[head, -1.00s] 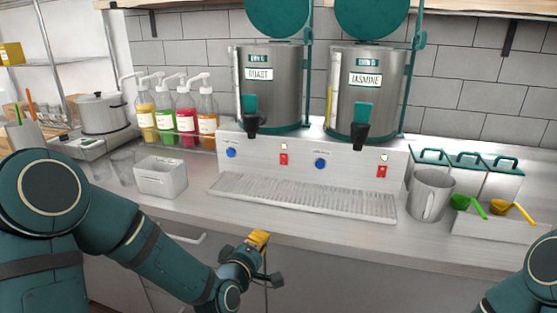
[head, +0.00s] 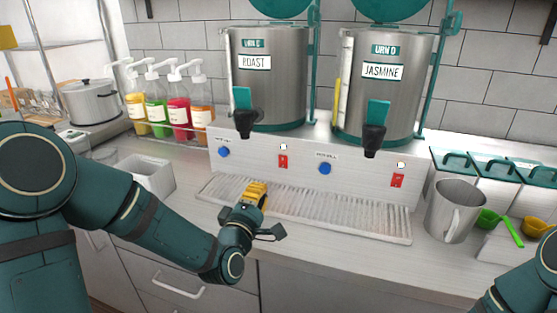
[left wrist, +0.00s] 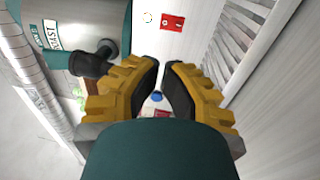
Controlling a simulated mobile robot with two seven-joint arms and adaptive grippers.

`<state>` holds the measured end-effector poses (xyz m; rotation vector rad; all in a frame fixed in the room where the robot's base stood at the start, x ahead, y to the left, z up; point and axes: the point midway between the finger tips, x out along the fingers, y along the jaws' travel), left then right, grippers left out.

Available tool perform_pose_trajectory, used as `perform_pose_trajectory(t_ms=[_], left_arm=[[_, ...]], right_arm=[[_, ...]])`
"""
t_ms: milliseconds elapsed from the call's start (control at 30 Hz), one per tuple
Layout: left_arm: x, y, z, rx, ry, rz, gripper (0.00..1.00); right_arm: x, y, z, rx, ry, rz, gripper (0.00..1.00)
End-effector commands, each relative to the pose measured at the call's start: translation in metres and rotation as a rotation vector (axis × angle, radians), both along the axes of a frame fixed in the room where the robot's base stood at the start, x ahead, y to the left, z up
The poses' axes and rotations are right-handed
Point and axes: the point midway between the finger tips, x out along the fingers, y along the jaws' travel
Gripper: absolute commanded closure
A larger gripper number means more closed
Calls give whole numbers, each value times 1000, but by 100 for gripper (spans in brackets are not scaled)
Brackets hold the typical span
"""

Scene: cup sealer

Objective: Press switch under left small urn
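The left small urn (head: 268,88), steel and labelled ROAST, stands on the white dispenser base. Its red switch (head: 283,161) is on the front panel below and right of its black tap (head: 245,122). The switch also shows in the left wrist view (left wrist: 172,23), with a pale round light beside it. My left gripper (head: 257,190) is over the drip tray, below and left of the switch and apart from it. Its yellow fingers (left wrist: 163,66) are drawn nearly together, with a narrow gap and nothing held. My right gripper is out of view.
The JASMINE urn (head: 381,85) stands to the right with its own red switch (head: 397,181). Blue knobs (head: 224,152) sit on the panel. The slatted drip tray (head: 330,215) lies below. A steel jug (head: 455,212) is at right, a white container (head: 148,180) at left.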

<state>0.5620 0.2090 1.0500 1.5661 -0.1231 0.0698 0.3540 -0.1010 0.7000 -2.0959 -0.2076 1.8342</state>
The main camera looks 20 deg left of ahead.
Motion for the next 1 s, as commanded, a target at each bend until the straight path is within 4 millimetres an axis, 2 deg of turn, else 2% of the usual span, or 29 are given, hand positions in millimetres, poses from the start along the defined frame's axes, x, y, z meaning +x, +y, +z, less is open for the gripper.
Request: perform_pose_trajectory(t_ms=[167, 267, 700, 833, 1000], left_arm=[[12, -1, 1, -1, 0, -1, 100], [27, -1, 3, -1, -1, -1, 100], [110, -4, 13, -1, -1, 0, 100], [126, -5, 15, 0, -1, 0, 100], [137, -5, 17, 1, 0, -1, 100]], right_arm=[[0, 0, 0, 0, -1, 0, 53], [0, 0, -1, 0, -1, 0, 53], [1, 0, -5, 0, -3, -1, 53], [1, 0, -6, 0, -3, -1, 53], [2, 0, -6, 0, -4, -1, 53]])
